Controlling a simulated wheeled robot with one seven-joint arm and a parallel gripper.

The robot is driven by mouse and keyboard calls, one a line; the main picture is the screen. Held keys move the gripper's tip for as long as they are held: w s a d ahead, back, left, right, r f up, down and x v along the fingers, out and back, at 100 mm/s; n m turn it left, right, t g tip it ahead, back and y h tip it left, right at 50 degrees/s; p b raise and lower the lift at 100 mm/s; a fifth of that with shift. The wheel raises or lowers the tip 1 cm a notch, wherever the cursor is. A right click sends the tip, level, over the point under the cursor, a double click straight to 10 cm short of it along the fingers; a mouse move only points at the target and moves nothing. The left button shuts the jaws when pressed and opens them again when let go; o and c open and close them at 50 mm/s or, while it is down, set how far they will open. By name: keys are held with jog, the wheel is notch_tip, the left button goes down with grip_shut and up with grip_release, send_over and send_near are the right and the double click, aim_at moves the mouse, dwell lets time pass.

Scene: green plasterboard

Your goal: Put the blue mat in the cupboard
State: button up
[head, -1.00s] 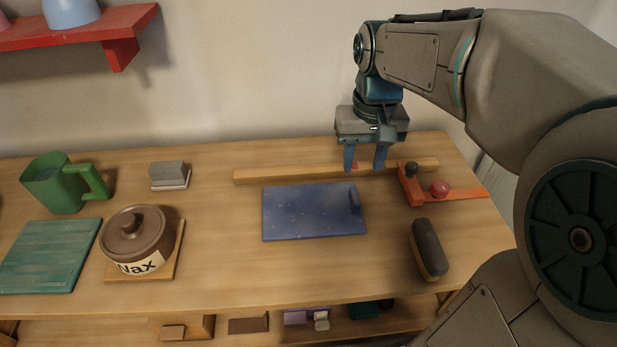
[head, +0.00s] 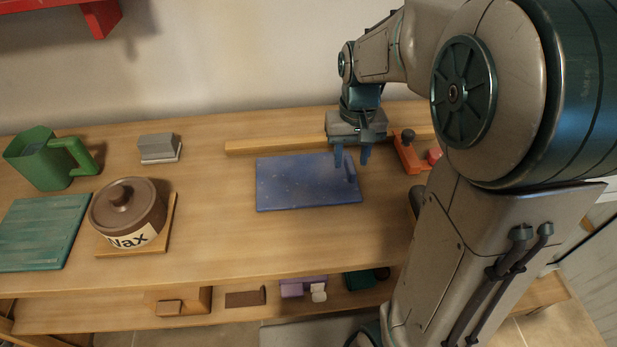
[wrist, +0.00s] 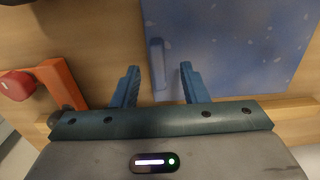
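The blue mat (head: 300,185) lies flat on the wooden workbench, a speckled rectangle with a raised blue handle-like bar near its right edge. It also shows in the wrist view (wrist: 225,40), with the bar (wrist: 158,62) in front of the gap between the fingers. My gripper (head: 352,160) is open and empty, with its fingers above the right end of the mat near the bar. In the wrist view the two blue fingers (wrist: 160,82) are well apart, one on each side of the bar's line. I cannot make out a cupboard.
A wooden strip (head: 270,145) lies behind the mat. An orange tool with a red knob (head: 409,153) is just right of my gripper. A wax pot (head: 127,208), green jug (head: 45,160), teal board (head: 45,232) and grey block (head: 159,147) stand left. A lower shelf (head: 100,316) holds small items.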

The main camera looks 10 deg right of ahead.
aim_at(351, 164)
jog(key=shift+w+d+f, duration=0.1)
jog(key=shift+f, duration=1.4)
grip_shut()
jog(key=shift+r, duration=0.2)
